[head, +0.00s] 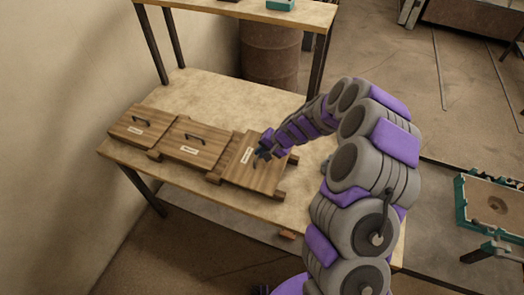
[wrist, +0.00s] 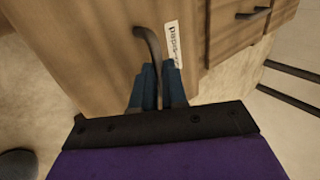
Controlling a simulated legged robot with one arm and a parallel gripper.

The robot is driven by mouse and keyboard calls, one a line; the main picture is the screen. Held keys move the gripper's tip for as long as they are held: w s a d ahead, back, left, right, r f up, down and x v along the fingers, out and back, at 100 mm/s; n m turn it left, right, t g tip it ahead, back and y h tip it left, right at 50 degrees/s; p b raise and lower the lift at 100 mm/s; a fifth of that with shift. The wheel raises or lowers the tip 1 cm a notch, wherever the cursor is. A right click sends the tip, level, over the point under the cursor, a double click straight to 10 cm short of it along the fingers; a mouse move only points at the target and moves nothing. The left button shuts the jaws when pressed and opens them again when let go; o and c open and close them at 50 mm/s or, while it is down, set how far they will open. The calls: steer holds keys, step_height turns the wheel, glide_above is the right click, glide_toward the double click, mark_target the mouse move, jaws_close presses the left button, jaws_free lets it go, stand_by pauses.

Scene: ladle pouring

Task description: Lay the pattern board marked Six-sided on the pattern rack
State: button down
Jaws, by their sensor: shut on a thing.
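The board marked Six-sided (head: 247,172) is the rightmost of three wooden boards on the table. I cannot tell for certain which thing is the pattern rack.
Two similar boards with handles, a middle one (head: 193,150) and a left one (head: 140,131), lie close by on the table (head: 190,95). The tabletop behind them is clear. A raised shelf (head: 240,10) stands over the back. A teal-framed box (head: 492,207) stands at far right.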

steer(key=shift+f, duration=0.25)
steer(key=c, duration=1.2)
jaws_free()
steer(key=shift+o, duration=0.2)
steer(key=shift+r+p, duration=0.35)
steer(key=shift+r, duration=0.2)
steer(key=p+v, duration=0.2)
steer(key=v, duration=1)
steer(key=shift+r, duration=0.15)
